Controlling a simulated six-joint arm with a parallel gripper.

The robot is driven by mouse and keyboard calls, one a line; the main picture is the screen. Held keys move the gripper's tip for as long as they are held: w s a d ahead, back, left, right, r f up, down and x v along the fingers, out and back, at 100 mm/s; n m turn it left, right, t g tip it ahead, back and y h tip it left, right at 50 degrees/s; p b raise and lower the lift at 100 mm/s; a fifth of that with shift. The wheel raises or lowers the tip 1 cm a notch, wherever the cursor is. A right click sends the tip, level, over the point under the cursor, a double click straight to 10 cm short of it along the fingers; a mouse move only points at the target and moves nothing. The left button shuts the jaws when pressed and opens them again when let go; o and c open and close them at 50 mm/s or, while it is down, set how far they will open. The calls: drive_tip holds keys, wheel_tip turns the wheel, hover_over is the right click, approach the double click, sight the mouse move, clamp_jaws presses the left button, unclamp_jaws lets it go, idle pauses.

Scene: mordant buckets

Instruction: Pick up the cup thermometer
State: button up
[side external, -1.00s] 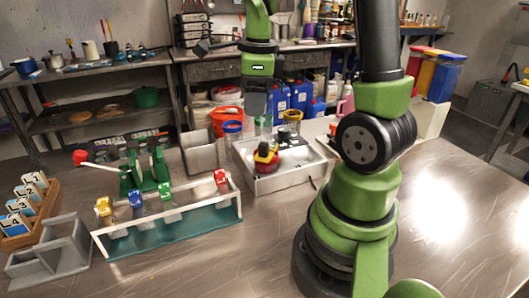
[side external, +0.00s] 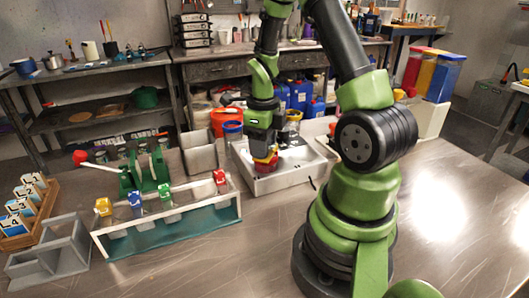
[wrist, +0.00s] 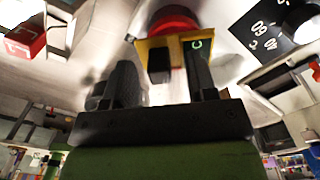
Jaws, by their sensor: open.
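The thing I take for the cup thermometer has a red round part (side external: 267,168) and a yellow part (wrist: 166,55) with a small dark window. It stands inside the white tray (side external: 291,181). In the side view my gripper (side external: 262,150) is directly above it, pointing down, and hides much of its upper part. In the wrist view my two dark fingers (wrist: 160,83) are apart. The yellow part shows toward the right finger, which overlaps its edge. I cannot tell whether they touch. The gripper is open and holds nothing.
A rack (side external: 170,228) with coloured clips stands left of the tray. A black card with numbers (wrist: 266,30) shows in the wrist view. The table front right is clear.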

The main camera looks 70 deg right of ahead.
drive_tip(key=shift+f, duration=0.5)
clamp_jaws()
drive_tip(key=shift+r, duration=0.1)
